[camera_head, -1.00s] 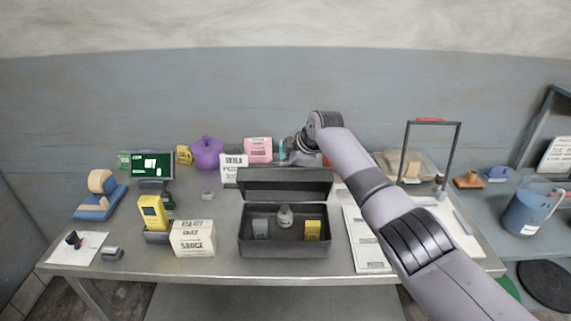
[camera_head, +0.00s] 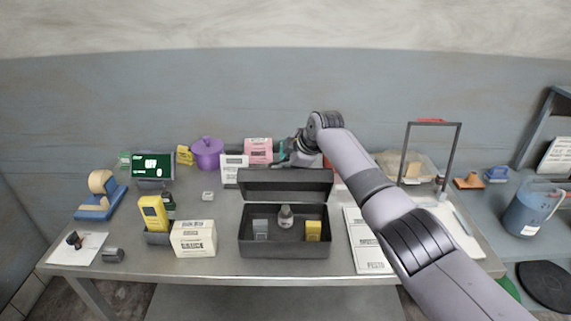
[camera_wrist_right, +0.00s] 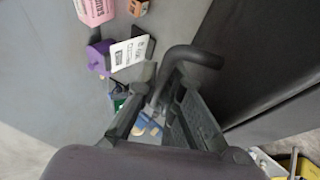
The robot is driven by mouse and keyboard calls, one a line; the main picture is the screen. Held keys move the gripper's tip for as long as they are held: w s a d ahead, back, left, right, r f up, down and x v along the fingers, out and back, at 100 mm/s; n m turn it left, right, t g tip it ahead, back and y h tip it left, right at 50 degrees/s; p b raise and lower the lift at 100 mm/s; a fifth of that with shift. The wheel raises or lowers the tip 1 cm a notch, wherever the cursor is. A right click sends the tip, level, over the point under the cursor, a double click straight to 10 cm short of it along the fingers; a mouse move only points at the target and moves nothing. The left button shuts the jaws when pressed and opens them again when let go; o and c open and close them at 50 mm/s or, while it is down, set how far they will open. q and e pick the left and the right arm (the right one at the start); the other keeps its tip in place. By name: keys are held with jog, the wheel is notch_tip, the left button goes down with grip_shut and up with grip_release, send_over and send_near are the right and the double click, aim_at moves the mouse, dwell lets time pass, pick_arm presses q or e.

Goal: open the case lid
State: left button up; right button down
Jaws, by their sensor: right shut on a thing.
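The dark grey case (camera_head: 285,251) stands on the metal table with its lid (camera_head: 285,186) raised at the back, and its inside shows. A small bottle (camera_head: 286,217), a yellow box (camera_head: 312,231) and a grey item (camera_head: 260,229) are inside. My right gripper (camera_head: 290,157) is behind the top of the lid, partly hidden by my wrist. In the right wrist view, my right gripper (camera_wrist_right: 165,95) is shut on a dark bent handle (camera_wrist_right: 195,54) beside the lid's dark panel (camera_wrist_right: 260,55). My left gripper is not in view.
A white box (camera_head: 193,239) and a yellow device (camera_head: 152,212) stand left of the case. Papers (camera_head: 366,240) lie to its right under my arm. Behind are a purple pot (camera_head: 207,154), a pink box (camera_head: 258,150) and a white card (camera_head: 233,170).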

jog(key=shift+d+f, duration=0.2)
jog(key=shift+f, duration=0.2)
jog(key=c, duration=2.1)
grip_release()
jog(key=shift+o, duration=0.5)
jog(key=shift+w, duration=0.2)
jog(key=shift+r, duration=0.1)
jog(key=shift+s+d+r, duration=0.1)
jog(key=shift+s+r, duration=0.25)
jog(key=shift+r, duration=0.2)
jog(key=v, duration=1)
jog(key=shift+s+d+r, duration=0.1)
jog(key=shift+d+r, duration=0.15)
jog(key=shift+d, duration=0.05)
jog(key=shift+c, duration=0.2)
